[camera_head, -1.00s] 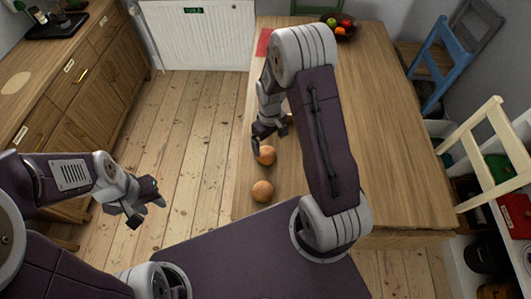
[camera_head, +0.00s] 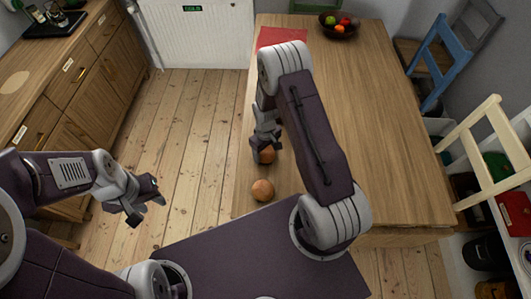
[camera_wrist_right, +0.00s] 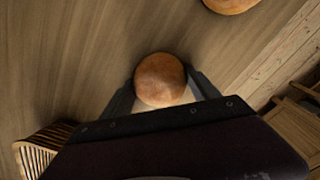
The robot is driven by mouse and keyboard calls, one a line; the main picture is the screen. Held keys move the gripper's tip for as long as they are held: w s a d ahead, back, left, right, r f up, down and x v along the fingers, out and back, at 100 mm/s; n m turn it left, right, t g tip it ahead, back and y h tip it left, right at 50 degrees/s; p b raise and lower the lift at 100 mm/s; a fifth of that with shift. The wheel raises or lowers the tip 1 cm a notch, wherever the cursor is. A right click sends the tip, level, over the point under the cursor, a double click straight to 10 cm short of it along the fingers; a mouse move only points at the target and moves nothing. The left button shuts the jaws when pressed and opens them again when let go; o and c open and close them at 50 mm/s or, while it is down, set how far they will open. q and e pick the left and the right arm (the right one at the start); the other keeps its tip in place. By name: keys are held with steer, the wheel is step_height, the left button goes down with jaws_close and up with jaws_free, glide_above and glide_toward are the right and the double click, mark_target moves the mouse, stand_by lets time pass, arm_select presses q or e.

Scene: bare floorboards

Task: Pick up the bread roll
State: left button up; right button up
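Two round brown bread rolls are on the wooden table near its left edge. The nearer bread roll (camera_head: 262,190) lies apart from my right gripper and shows at the top of the right wrist view (camera_wrist_right: 232,3). The farther bread roll (camera_head: 268,156) is at my right gripper (camera_head: 264,152), partly hidden by it. In the right wrist view this roll (camera_wrist_right: 160,80) sits between the two fingertips of the gripper (camera_wrist_right: 161,84), which look open around it; firm contact cannot be made out. My left gripper (camera_head: 146,205) is open and empty over the floor, left of the table.
The wooden table (camera_head: 360,110) is mostly clear. At its far end are a red mat (camera_head: 283,37) and a dark bowl of fruit (camera_head: 338,32). A blue chair (camera_head: 440,60) and a cream chair (camera_head: 490,150) stand at right. A wooden counter (camera_head: 75,95) runs along the left.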

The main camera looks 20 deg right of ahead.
mark_target(267, 150)
steer(key=c, duration=0.6)
steer(key=shift+w+r, duration=0.1)
steer(key=shift+r, duration=0.25)
steer(key=r, duration=0.4)
steer(key=shift+s+d, duration=0.25)
steer(key=shift+s, duration=0.1)
steer(key=s+d+r, duration=0.2)
steer(key=s, duration=0.1)
steer(key=s+d+r, duration=0.2)
steer(key=s, duration=0.1)
steer(key=s+d+r, duration=0.1)
steer(key=s+r, duration=0.1)
steer(key=s, duration=0.1)
steer(key=shift+s+d+r, duration=0.15)
steer(key=shift+d, duration=0.25)
